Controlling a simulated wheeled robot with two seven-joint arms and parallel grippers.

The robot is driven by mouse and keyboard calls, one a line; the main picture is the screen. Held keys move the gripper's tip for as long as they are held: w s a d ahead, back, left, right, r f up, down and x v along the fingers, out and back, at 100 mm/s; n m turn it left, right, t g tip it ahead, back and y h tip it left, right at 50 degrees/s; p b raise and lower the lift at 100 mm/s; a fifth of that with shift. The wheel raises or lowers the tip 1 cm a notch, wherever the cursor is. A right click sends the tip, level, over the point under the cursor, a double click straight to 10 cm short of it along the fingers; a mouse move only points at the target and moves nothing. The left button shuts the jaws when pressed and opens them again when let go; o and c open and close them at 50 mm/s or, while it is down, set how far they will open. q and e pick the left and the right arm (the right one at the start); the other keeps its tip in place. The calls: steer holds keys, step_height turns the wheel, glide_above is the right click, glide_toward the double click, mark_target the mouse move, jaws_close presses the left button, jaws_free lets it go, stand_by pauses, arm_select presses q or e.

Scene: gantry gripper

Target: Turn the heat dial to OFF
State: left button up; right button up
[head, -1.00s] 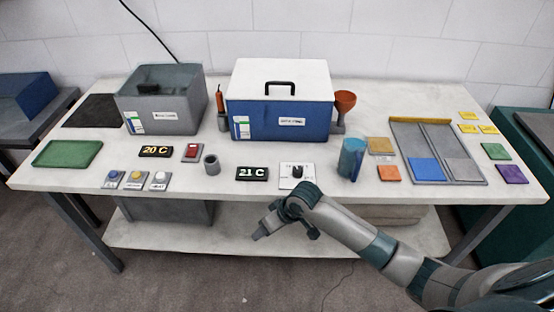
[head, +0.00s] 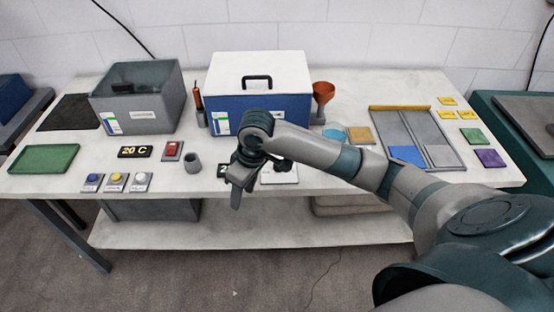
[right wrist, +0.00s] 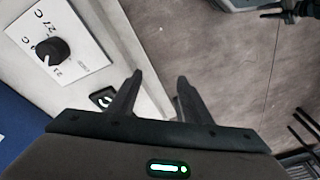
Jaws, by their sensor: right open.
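The heat dial is a black knob (right wrist: 52,50) on a white plate (right wrist: 75,32) at the upper left of the right wrist view. Temperature marks such as "27 C" show around it; I cannot make out an OFF mark. In the head view my right arm hides the knob and part of its plate (head: 282,177) at the table's front edge. My right gripper (head: 237,192) is open and empty, in front of the table edge and left of the plate. Its two fingers (right wrist: 158,85) are apart from the knob in the wrist view. My left gripper is not in view.
A 20 C display (head: 135,152), a red switch (head: 172,150), a grey cup (head: 193,163) and several buttons (head: 115,181) lie to the left. A blue box with a white lid (head: 257,75) stands behind. My arm partly covers another display (head: 222,171).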

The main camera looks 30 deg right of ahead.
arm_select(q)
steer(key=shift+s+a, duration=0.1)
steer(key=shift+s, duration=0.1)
arm_select(e)
steer(key=w+d+r+m+g+h, duration=0.1)
steer(key=w+d+r+m, duration=0.2)
steer(key=d+r, duration=1.1)
step_height(320, 180, up, 4)
steer(key=shift+w+d+f+g+h, duration=0.3)
steer(key=shift+w+h, duration=0.1)
steer(key=shift+w, duration=0.3)
steer(key=shift+f, duration=0.1)
step_height(320, 180, down, 16)
steer(key=p, duration=0.2)
steer(key=shift+p, duration=0.3)
steer(key=shift+f, duration=0.6)
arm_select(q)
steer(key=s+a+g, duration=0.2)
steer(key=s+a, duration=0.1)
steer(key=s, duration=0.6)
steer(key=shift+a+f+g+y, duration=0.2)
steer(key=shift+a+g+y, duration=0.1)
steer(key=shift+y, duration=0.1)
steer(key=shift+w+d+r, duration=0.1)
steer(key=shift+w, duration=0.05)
arm_select(e)
steer(key=c, duration=1.1)
